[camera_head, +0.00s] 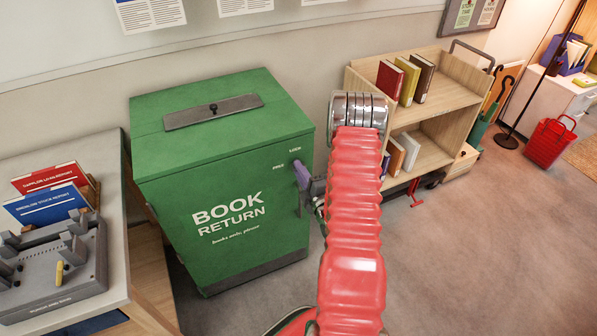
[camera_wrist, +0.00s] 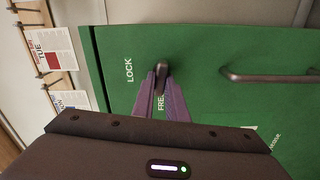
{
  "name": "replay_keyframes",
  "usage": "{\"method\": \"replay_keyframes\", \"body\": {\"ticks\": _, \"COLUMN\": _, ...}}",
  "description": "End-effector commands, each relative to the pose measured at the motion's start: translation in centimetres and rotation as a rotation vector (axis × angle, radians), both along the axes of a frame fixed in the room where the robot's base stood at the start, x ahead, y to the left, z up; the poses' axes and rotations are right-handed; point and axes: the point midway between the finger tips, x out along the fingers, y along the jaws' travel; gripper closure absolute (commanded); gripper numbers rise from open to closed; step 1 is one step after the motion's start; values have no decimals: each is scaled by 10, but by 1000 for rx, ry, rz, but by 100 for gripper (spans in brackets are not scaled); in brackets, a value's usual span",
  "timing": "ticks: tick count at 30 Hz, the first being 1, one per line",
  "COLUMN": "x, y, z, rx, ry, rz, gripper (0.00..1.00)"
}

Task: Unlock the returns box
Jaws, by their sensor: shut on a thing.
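The green returns box (camera_head: 170,165), marked BOOK RETURN, stands upright on the floor in the head view. Its front also fills much of the wrist view (camera_wrist: 115,75). The small dark lock lever (camera_wrist: 162,72) is on that front, near the LOCK and FREE labels. My gripper (camera_wrist: 161,82) has its purple fingers closed around the lever. FREE is partly hidden by a finger; LOCK is clear. The lever appears on the FREE side, but its exact angle I cannot tell. A purple finger of my gripper (camera_head: 302,176) shows beside my red arm, which hides the rest.
A grey bar handle (camera_wrist: 270,76) juts from the box front beside the lever. A wooden book cart (camera_head: 440,110) stands to the right of the box. A counter (camera_head: 115,240) with a grey device is at the left. Open floor (camera_head: 480,240) lies at the right.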

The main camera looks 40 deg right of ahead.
Motion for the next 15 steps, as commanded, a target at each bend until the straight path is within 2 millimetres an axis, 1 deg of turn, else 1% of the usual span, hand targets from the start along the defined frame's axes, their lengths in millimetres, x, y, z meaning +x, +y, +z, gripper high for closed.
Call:
{"method": "replay_keyframes", "body": {"ticks": 1, "x": 2, "y": 5, "z": -2, "rx": -26, "ry": 12, "rz": 12, "gripper": 100}}
{"method": "replay_keyframes", "body": {"ticks": 6, "x": 1, "y": 5, "z": -3, "rx": -108, "ry": 36, "rz": 12, "gripper": 100}}
{"method": "replay_keyframes", "body": {"ticks": 15, "x": 1, "y": 5, "z": -4, "rx": -162, "ry": 54, "rz": 11, "gripper": 100}}
